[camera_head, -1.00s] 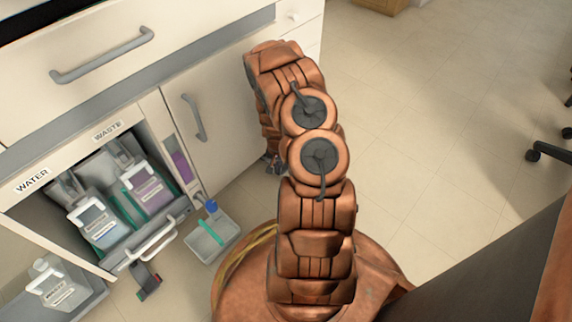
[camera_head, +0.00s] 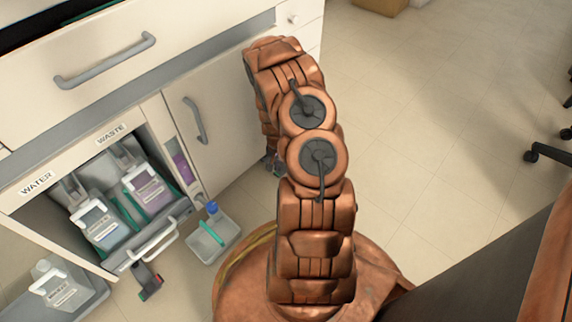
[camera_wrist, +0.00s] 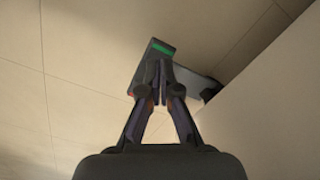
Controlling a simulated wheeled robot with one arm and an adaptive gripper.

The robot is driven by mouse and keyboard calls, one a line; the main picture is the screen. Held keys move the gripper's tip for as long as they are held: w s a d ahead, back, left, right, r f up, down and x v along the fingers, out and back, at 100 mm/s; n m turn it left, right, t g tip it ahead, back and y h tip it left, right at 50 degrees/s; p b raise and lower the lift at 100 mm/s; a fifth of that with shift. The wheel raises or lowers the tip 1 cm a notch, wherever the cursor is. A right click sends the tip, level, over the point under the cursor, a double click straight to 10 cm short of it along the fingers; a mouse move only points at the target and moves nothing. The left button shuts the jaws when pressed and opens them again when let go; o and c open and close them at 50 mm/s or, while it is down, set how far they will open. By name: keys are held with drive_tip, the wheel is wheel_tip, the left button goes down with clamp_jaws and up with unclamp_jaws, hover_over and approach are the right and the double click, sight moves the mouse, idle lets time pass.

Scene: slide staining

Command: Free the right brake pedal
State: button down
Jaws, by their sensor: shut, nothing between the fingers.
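A dark brake pedal (camera_wrist: 155,50) with a green stripe and a small red mark shows in the wrist view, low above the floor beside the pale cabinet. My gripper (camera_wrist: 160,85) is shut and empty, with its fingertips in front of the pedal. Whether they touch it I cannot tell. In the head view my gripper (camera_head: 273,164) is mostly hidden behind my arm, low by the cabinet door. Another dark pedal (camera_head: 149,281) with red and green marks sticks out at the cabinet's lower left.
The cabinet (camera_head: 235,125) holds labelled bottles (camera_head: 97,222) in an open bay. A pale tray (camera_head: 213,240) with a blue-capped item stands on the floor near my base. The tiled floor (camera_head: 420,110) to the right is clear, apart from a chair (camera_head: 548,153) at the edge.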

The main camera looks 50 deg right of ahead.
wheel_tip(320, 180, up, 6)
drive_tip(key=shift+f+p, duration=0.25)
drive_tip(key=shift+p, duration=0.8)
drive_tip(key=s+a+r+n+p, duration=0.15)
drive_tip(key=a+r+p, duration=0.6)
drive_tip(key=r, duration=1.05)
drive_tip(key=s+a+r+n+p, duration=0.1)
drive_tip(key=a+r+n+p, duration=0.2)
drive_tip(key=a+r+p, duration=0.95)
drive_tip(key=s+r+n+p, duration=0.15)
drive_tip(key=r+p, duration=0.25)
drive_tip(key=r, duration=1.8)
drive_tip(key=s+a+r+n+p, duration=0.2)
drive_tip(key=s+a+r+p, duration=0.2)
drive_tip(key=r, duration=0.6)
drive_tip(key=s+a+r+n+g+p, duration=0.1)
drive_tip(key=s+a+r+p, duration=0.3)
drive_tip(key=s+r+p, duration=0.4)
drive_tip(key=s+a+r+n+p, duration=0.3)
drive_tip(key=s+r+p, duration=0.4)
drive_tip(key=r, duration=0.4)
drive_tip(key=shift+s+a+r+g, duration=0.3)
drive_tip(key=shift+a+r+g, duration=0.1)
drive_tip(key=shift+a, duration=0.25)
